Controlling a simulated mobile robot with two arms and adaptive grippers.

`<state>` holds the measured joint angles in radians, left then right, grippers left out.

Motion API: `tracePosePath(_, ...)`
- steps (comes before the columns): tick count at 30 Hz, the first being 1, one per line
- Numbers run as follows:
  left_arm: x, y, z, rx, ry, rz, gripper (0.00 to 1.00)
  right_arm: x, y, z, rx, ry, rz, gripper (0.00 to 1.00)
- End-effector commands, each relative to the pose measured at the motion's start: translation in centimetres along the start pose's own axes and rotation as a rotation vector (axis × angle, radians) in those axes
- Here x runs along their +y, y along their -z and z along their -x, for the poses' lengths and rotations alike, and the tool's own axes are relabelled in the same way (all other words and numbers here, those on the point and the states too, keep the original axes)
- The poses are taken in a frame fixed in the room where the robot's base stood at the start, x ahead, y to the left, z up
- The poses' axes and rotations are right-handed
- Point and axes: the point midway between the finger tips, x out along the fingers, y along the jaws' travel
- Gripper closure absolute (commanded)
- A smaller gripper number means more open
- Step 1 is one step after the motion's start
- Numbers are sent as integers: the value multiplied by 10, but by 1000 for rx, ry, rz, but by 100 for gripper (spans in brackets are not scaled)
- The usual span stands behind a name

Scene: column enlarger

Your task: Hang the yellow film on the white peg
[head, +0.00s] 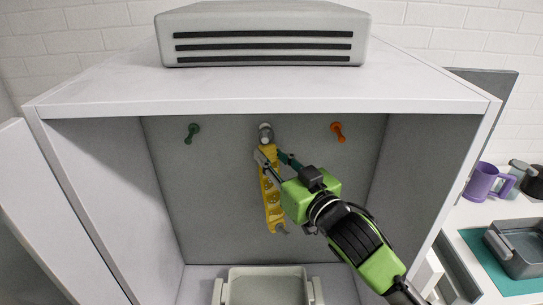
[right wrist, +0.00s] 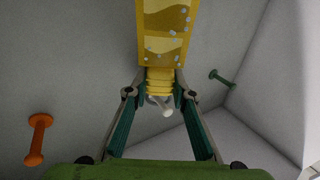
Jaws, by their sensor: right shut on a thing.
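The yellow film (head: 272,195) is a long yellow strip. It hangs down in front of the back wall of the open cabinet. My right gripper (head: 269,158) is shut on it near its top end. The white peg (head: 265,132) sticks out of the back wall just above that end. In the right wrist view, the film (right wrist: 165,40) is between the fingertips (right wrist: 158,92), and the white peg (right wrist: 166,111) shows close beside its end. I cannot tell whether the film's end is around the peg or only next to it. My left gripper is not in view.
A green peg (head: 192,132) is left of the white peg, and an orange peg (head: 338,131) is right of it. A pale tray (head: 268,271) stands on the cabinet floor below. The cabinet's side walls and top (head: 110,95) enclose the space. A purple mug (head: 481,182) stands outside, right.

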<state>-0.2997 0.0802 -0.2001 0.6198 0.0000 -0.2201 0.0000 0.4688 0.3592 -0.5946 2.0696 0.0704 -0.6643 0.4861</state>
Motion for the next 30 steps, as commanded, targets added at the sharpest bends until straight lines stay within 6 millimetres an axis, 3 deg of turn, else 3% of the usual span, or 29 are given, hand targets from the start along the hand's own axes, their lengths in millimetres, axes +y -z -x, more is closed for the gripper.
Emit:
tracePosePath(14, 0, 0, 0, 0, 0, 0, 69, 0, 0, 0, 1, 0, 0, 100)
tracePosePath(15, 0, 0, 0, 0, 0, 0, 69, 0, 0, 0, 1, 0, 0, 75)
tracePosePath(17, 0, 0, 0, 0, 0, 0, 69, 0, 0, 0, 1, 0, 0, 59)
tracePosePath(30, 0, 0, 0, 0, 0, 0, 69, 0, -1, 0, 0, 0, 0, 58)
